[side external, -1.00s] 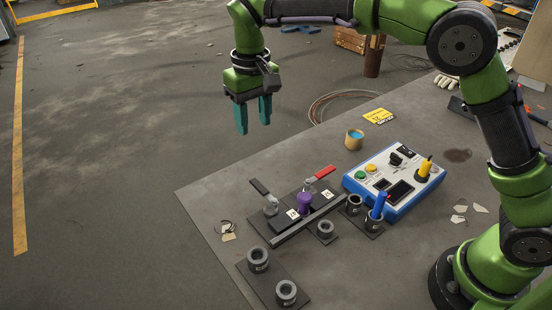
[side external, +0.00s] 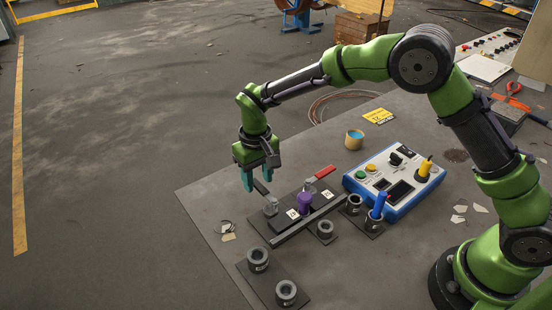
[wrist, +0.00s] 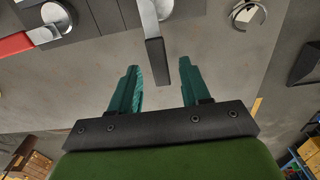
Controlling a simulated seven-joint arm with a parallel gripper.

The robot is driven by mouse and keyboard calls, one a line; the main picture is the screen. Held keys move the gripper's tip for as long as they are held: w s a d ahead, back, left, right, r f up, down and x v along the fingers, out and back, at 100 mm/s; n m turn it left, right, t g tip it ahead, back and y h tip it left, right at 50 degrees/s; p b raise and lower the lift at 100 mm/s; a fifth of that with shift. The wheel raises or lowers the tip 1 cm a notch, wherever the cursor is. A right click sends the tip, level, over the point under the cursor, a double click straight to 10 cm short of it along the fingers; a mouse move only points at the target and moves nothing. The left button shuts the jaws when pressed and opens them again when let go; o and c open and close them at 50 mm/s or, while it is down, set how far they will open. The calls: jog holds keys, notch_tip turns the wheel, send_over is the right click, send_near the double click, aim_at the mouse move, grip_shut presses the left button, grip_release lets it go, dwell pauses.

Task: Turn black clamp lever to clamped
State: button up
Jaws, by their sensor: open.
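The black clamp lever (wrist: 158,62) shows in the wrist view as a dark bar pointing from its silver pivot toward the space between my fingers. In the side view its handle (side external: 261,187) is partly behind my gripper, and its silver base (side external: 270,206) stands on the dark fixture plate. My gripper (side external: 259,185) is open, with its teal fingers low beside the lever handle. In the wrist view my gripper (wrist: 160,85) has one finger on each side of the lever's line, with the handle end near the fingertips. I cannot see any contact.
A blue control box (side external: 395,180) is to the right. Grey sockets (side external: 258,259) sit in front. The table is clear to the left of the fixture.

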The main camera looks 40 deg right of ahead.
jog(key=shift+f, duration=0.25)
grip_shut()
